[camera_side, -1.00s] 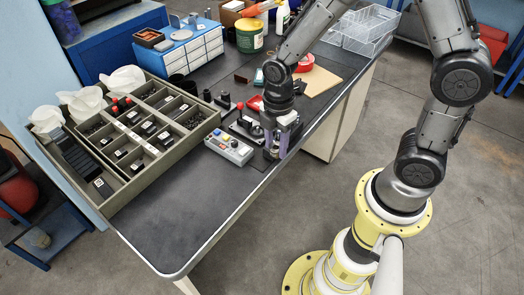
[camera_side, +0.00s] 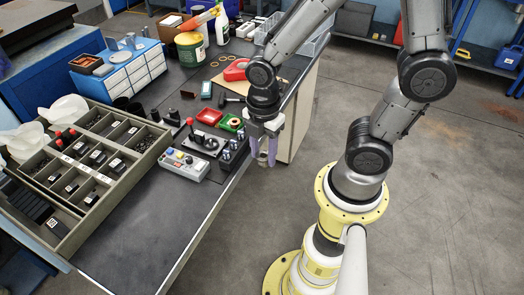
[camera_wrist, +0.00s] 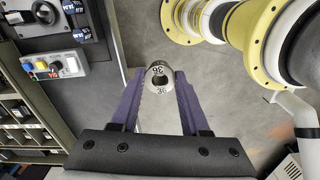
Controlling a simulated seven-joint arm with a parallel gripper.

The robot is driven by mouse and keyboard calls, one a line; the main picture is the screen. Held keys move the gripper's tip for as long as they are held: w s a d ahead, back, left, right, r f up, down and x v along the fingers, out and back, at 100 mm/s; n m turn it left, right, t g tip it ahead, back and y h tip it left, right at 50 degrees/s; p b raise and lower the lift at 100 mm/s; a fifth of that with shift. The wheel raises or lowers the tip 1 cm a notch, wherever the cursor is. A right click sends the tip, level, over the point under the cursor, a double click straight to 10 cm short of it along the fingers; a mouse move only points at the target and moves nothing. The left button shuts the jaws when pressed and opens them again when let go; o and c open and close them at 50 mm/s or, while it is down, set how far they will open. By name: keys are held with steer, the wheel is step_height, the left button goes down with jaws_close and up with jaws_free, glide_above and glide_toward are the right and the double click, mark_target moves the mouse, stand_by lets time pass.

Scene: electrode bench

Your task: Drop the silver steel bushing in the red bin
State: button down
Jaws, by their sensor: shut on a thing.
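My gripper (camera_side: 263,160) hangs just off the bench's right edge, above the floor in the side view. In the wrist view its purple fingers (camera_wrist: 158,82) are shut on the silver steel bushing (camera_wrist: 160,70), a short tube with dark "36" marks. The bushing is too small to make out clearly in the side view. A small red open box (camera_side: 209,116), which may be the red bin, sits on the bench left of and behind my gripper, beside a green one (camera_side: 231,122).
Several dark labelled pieces (camera_side: 232,150) stand near the bench edge, beside a black fixture and a grey button box (camera_side: 185,164). A compartment tray (camera_side: 85,165) fills the left. The front of the bench (camera_side: 150,235) is bare.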

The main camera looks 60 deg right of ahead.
steer(key=shift+r, duration=0.1)
steer(key=w+d+r+m, duration=0.1)
steer(key=w+d+r, duration=0.1)
steer(key=w, duration=0.8)
steer(key=w+d+r+m, duration=0.2)
steer(key=w+d, duration=0.1)
steer(key=w, duration=0.8)
steer(key=w+d+f+m, duration=0.2)
steer(key=w+d+f, duration=0.2)
steer(key=w+d, duration=0.45)
steer(key=shift+m, duration=0.5)
steer(key=shift+s+d+f, duration=0.1)
steer(key=shift+d+f, duration=1)
steer(key=shift+f, duration=0.6)
steer(key=shift+s+d+f, duration=0.1)
steer(key=shift+d+f, duration=0.95)
steer(key=shift+f, duration=0.7)
steer(key=shift+s+d+f, duration=0.1)
steer(key=shift+d+f, duration=1)
steer(key=shift+f, duration=0.6)
steer(key=shift+f, duration=0.9)
